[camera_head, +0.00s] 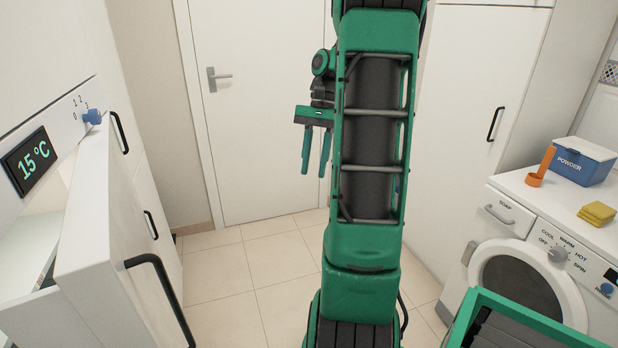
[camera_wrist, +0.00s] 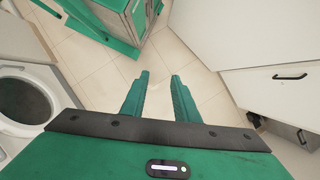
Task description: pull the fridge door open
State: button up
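The fridge (camera_head: 60,132) stands at the left edge of the head view, with a 15 °C display (camera_head: 27,162) and a blue knob (camera_head: 92,116). Its white door (camera_head: 95,262) stands partly open; a pale interior shows through the gap behind it. The door's black bar handle (camera_head: 160,285) faces the room. My gripper (camera_head: 315,172) hangs fingers down in mid-air, well to the right of the handle and apart from it. In the wrist view my gripper (camera_wrist: 159,85) shows two green fingers spread apart, with only floor tiles between them.
A closed white room door (camera_head: 265,110) stands at the back. On the right are a tall cabinet (camera_head: 455,130) and a washing machine (camera_head: 510,260) carrying a blue powder box (camera_head: 582,165), an orange scoop and yellow sponges. Tiled floor (camera_head: 240,265) is clear between fridge and arm.

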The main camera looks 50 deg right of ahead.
jog(key=v, duration=0.7)
dwell(0.5)
jog(key=shift+w+d+r, duration=0.1)
jog(key=shift+w+d, duration=0.05)
